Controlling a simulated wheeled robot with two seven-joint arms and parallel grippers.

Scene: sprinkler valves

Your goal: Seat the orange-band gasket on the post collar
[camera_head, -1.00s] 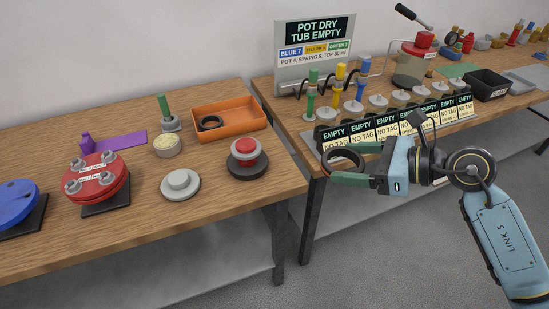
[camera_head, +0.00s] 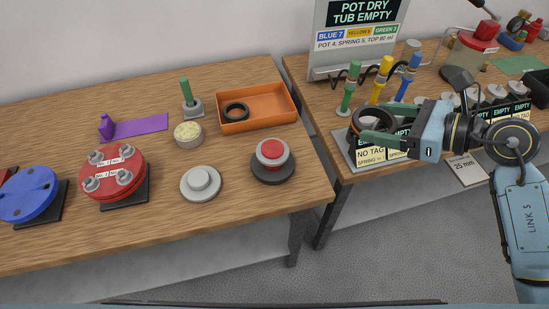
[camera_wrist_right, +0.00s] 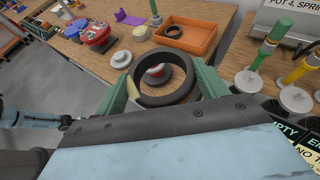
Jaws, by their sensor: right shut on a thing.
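My right gripper (camera_head: 377,127) is shut on a dark ring gasket (camera_head: 355,122), held in the air in front of the near left corner of the pot rack. In the right wrist view its green fingers (camera_wrist_right: 163,88) grip the black ring (camera_wrist_right: 187,80) from both sides, and its hole is empty. I cannot make out an orange band on it. A green post (camera_head: 185,90) stands upright in a grey collar base (camera_head: 192,108) on the left table. Which part is the task's post collar, I cannot tell for certain. My left gripper is not in view.
An orange tray (camera_head: 285,103) holds another black ring (camera_head: 236,111). A red-topped knob (camera_head: 272,152), a grey flange (camera_head: 201,184), a tan round pot (camera_head: 188,134) and a red valve cover (camera_head: 113,172) stand nearby. Coloured posts (camera_head: 382,78) rise from the right rack. A gap separates the tables.

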